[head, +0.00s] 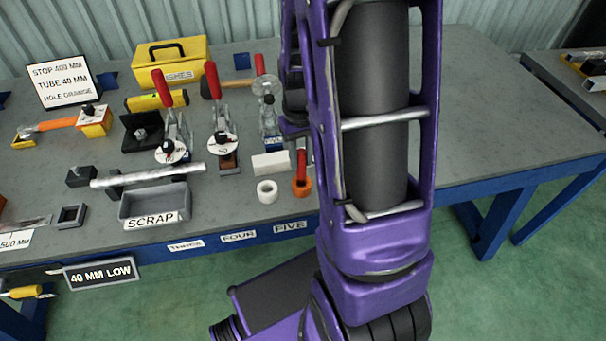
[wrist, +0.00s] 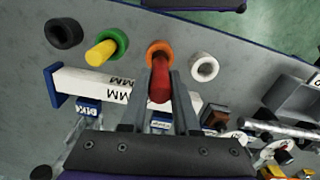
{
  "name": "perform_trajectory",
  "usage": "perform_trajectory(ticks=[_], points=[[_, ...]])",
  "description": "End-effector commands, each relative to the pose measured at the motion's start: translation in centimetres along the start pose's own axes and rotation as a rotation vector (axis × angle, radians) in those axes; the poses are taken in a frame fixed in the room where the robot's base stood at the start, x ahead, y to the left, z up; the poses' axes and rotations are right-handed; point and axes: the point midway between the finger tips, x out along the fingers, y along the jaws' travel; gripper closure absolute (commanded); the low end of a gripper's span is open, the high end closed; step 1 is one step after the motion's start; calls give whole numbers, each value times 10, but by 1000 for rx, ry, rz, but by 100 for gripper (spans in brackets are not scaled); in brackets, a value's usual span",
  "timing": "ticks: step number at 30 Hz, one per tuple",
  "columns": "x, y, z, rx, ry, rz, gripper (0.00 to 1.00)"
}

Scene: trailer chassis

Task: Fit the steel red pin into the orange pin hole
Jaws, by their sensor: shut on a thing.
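The red pin (wrist: 160,82) stands between the two fingers of my gripper (wrist: 161,92), which is shut on it. It also shows in the head view (head: 301,163), roughly upright over the orange pin hole. The orange pin hole is a short orange ring (head: 302,188) on the bench near its front edge; in the wrist view the ring (wrist: 157,46) lies just beyond the pin. The pin's lower end meets the ring in the picture, but I cannot tell whether it is inside or only above it. My arm hides most of the gripper in the head view.
A white ring (head: 267,191) stands close beside the orange one. A green ring (wrist: 117,40) with a yellow pin (wrist: 101,54) and a black ring (wrist: 64,33) are on the other side. A scrap tray (head: 153,203) and clamps (head: 222,145) stand to the left.

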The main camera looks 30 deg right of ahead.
Motion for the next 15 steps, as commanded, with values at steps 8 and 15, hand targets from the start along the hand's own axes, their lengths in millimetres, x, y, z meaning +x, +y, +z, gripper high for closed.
perform_trajectory(ticks=[8,15], points=[[28,0,1,1,-3,-1,100],[48,0,0,1,1,0,100]])
